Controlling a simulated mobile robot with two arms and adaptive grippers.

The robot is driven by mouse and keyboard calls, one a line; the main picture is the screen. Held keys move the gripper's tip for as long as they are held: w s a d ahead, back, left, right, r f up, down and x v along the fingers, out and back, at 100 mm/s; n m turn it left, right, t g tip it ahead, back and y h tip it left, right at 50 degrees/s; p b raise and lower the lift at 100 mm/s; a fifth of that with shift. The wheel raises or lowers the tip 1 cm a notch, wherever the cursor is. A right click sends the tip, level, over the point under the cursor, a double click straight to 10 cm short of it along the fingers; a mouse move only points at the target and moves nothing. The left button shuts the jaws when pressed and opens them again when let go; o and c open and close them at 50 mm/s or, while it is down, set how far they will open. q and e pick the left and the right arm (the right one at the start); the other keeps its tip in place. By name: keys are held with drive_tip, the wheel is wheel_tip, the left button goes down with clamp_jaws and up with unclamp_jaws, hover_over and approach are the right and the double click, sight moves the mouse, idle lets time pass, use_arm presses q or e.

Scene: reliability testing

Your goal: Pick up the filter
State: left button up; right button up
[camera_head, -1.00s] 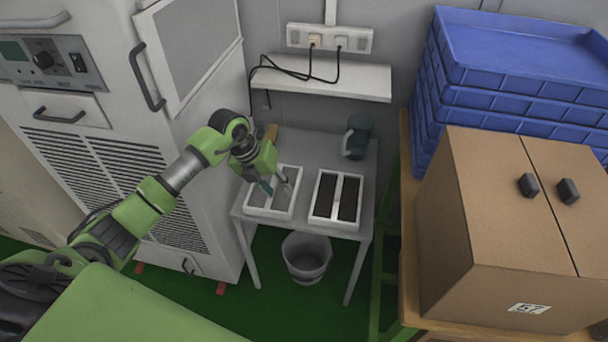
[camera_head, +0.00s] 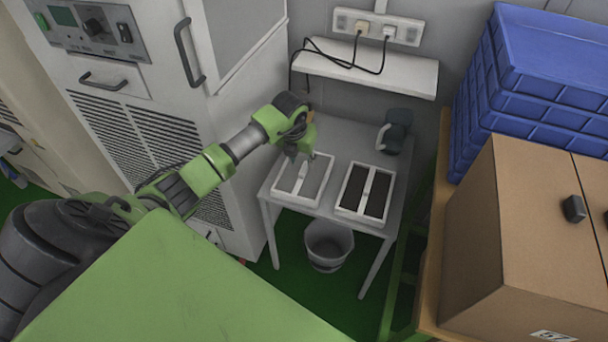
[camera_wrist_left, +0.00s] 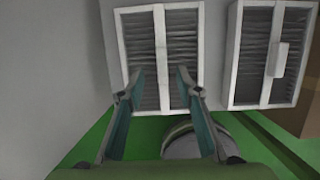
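Two white-framed filters, each with a middle bar, lie side by side on a small grey table (camera_head: 345,140). The left filter (camera_head: 317,184) has a grey pleated face and also shows in the left wrist view (camera_wrist_left: 197,42). The right filter (camera_head: 377,194) looks darker; it also shows in the left wrist view (camera_wrist_left: 268,50). My left gripper (camera_head: 297,160) is over the left filter. In the left wrist view its two fingers (camera_wrist_left: 159,78) are apart, on either side of the middle bar, with nothing between them. Whether the fingertips touch the filter is unclear. My right gripper is out of view.
A dark green object (camera_head: 394,130) stands at the table's back right. A grey bin (camera_head: 328,245) is on the floor below. A tall cabinet (camera_head: 165,110) is at the left, a wall shelf (camera_head: 372,73) above. A cardboard box (camera_head: 515,230) and blue crates (camera_head: 550,60) are at the right.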

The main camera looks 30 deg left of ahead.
sight(304, 167)
use_arm(q)
drive_tip(key=shift+x, duration=2.25)
drive_tip(key=shift+d, duration=0.15)
clamp_jaws()
drive_tip(key=shift+w+r, duration=0.1)
